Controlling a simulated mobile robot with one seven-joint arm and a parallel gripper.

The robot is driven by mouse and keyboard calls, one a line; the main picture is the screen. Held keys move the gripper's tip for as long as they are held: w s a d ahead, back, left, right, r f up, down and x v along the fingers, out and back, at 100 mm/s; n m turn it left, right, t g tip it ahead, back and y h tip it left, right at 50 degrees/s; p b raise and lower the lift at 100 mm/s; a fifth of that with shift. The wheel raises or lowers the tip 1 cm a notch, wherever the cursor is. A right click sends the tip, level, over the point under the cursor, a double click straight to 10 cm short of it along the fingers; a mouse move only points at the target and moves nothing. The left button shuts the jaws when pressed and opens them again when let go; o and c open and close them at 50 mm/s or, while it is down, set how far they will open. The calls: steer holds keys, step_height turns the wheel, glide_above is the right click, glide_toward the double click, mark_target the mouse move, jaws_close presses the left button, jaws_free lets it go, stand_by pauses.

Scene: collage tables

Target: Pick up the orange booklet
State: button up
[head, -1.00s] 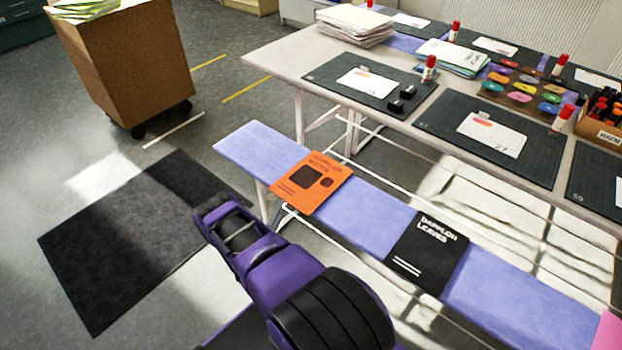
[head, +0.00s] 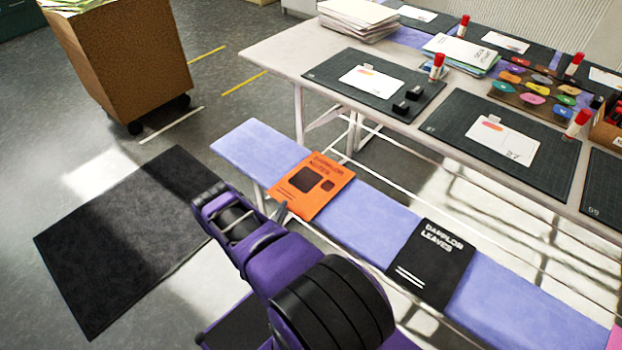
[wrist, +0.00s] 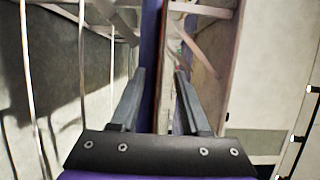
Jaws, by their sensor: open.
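The orange booklet (head: 314,197) lies flat on the blue-topped bench (head: 385,219) in the head view, its lower left edge along the bench's near edge. It has dark lettering and dark patches on its cover. My gripper (head: 281,211) is mostly hidden behind my wrist in the head view. A grey finger shows beside the booklet's lower left edge; I cannot tell whether it touches. In the wrist view my gripper (wrist: 160,72) has its two fingers apart, with the narrow blue bench edge (wrist: 150,60) beyond them.
A black booklet (head: 433,264) lies farther right on the bench. Behind is a white table (head: 270,60) with cutting mats, paper stacks and glue sticks. A brown wheeled cabinet (head: 120,60) stands at the back left. A dark floor mat (head: 110,240) lies left of my arm.

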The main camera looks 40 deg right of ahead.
steer(key=shift+w+d, duration=0.15)
steer(key=shift+d, duration=0.15)
steer(key=shift+c, duration=0.3)
jaws_close()
stand_by(1.0)
